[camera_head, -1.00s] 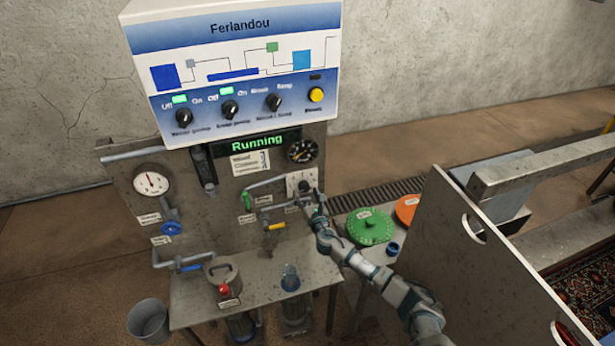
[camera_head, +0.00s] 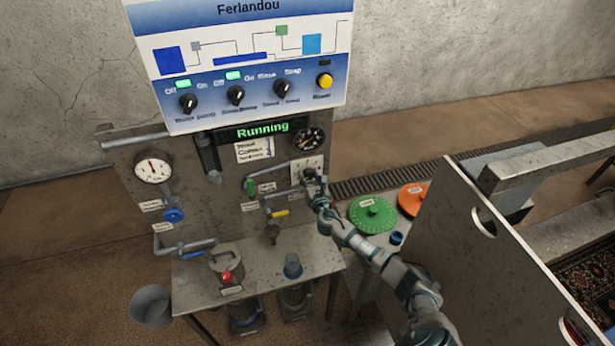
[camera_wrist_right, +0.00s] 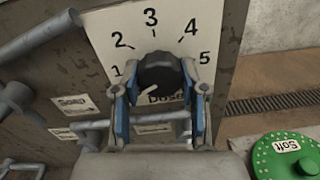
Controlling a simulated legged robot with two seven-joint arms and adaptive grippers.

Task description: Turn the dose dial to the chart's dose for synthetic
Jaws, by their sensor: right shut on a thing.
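The dose dial (camera_wrist_right: 158,72) is a black knob on a white plate numbered 1 to 5, with the partly covered word "Dose" below. My right gripper (camera_wrist_right: 160,90) is shut on the knob, one finger on each side. A pale mark shows at the knob's lower left, below the 1. In the head view my right gripper (camera_head: 316,188) is at the dial plate (camera_head: 308,166), on the right of the panel. The chart (camera_head: 254,149) is a white paper under the green "Running" display; its fabric lines show, but its doses are too small to read. My left gripper is out of view.
Pipes with a green valve (camera_head: 250,187) and a yellow-handled valve (camera_head: 281,212) lie left of my right gripper. A black gauge (camera_head: 308,139) sits above the dial. Green (camera_head: 372,213) and orange (camera_head: 411,198) lids and a grey board (camera_head: 490,240) stand to the right.

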